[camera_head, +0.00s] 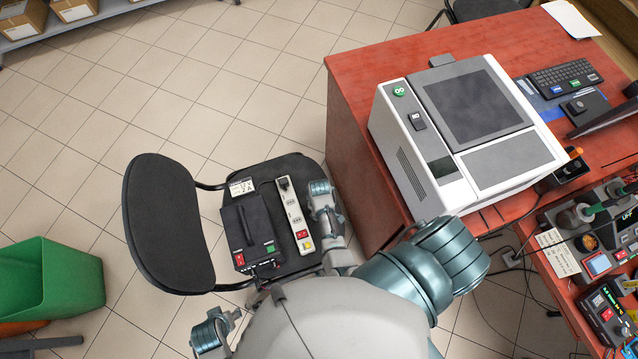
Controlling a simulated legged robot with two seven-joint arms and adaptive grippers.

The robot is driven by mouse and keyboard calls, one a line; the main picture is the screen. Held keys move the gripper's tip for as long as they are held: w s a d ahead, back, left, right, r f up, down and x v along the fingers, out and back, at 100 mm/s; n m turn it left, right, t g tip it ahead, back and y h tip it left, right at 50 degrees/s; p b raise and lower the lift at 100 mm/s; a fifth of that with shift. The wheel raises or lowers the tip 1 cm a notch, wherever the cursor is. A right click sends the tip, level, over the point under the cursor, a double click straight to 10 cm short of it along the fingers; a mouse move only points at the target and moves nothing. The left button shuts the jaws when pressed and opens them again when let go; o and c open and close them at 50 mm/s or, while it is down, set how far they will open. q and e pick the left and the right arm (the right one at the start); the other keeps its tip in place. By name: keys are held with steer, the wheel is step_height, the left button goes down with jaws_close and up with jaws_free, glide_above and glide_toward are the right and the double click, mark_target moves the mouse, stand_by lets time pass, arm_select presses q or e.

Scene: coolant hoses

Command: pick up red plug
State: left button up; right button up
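I cannot make out a clear red plug. Small red parts show on the black box (244,229) on the chair, on the white power strip (293,212) beside it, and among the devices at the right edge. A black plug (285,184) sits at the far end of the strip. My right arm reaches over the chair, and its end (323,196) is just right of the strip; its fingers are not clear. My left arm's end (212,331) is low at the left, below the chair; its fingers cannot be made out.
The black chair (168,225) stands left of the red desk (352,125). A large white machine (465,135) fills the desk's middle, with a keyboard (565,77) behind. Cables and devices (622,235) crowd the right. A green bin (50,280) stands left. Tiled floor is open at upper left.

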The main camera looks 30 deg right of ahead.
steer(key=shift+a, duration=0.25)
jaws_close()
steer(key=shift+a+r, duration=0.1)
steer(key=shift+a, duration=0.05)
arm_select(q)
steer(key=shift+a+f, duration=0.15)
steer(key=shift+a, duration=0.3)
